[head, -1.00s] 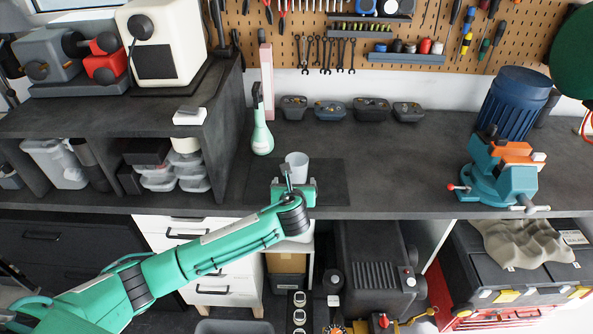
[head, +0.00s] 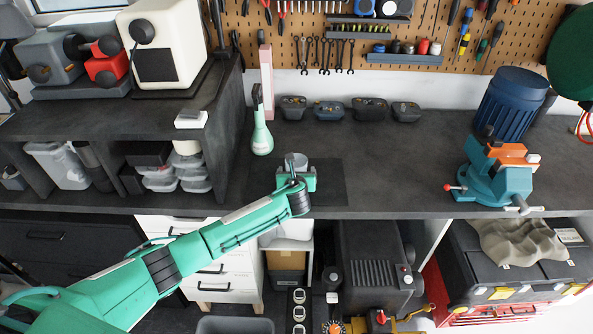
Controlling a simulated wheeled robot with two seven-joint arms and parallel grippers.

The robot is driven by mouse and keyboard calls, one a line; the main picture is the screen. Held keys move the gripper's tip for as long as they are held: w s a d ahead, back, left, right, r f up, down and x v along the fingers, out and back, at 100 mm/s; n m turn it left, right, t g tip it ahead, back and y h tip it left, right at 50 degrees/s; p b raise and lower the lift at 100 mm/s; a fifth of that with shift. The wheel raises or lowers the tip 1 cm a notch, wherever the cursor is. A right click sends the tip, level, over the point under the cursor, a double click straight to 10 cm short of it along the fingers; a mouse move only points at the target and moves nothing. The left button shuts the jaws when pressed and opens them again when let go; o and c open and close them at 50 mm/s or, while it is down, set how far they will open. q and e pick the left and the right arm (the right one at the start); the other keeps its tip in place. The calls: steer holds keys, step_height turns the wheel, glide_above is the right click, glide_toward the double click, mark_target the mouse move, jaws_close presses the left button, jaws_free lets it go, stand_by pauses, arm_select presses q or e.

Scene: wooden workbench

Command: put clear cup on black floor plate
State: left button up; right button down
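The clear cup (head: 297,159) is a small pale, see-through cup over the dark flat plate on the bench. Its lower part is hidden behind my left gripper. The black plate (head: 334,187) is a thin dark rectangle lying near the bench's front edge. My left gripper (head: 296,174) reaches in from the lower left and is right at the cup, on its near side. Its fingers are hidden by the wrist, so I cannot tell whether they are open or shut, or whether the cup touches the plate. My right gripper is not in view.
A green spray bottle (head: 261,134) stands left of the cup. Several small bins (head: 330,110) line the back wall. A teal vise (head: 497,175) and a blue container (head: 511,104) are at the right. The bench between plate and vise is clear.

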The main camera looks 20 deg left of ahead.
arm_select(q)
steer(key=shift+w, duration=0.15)
steer(key=c, duration=1.1)
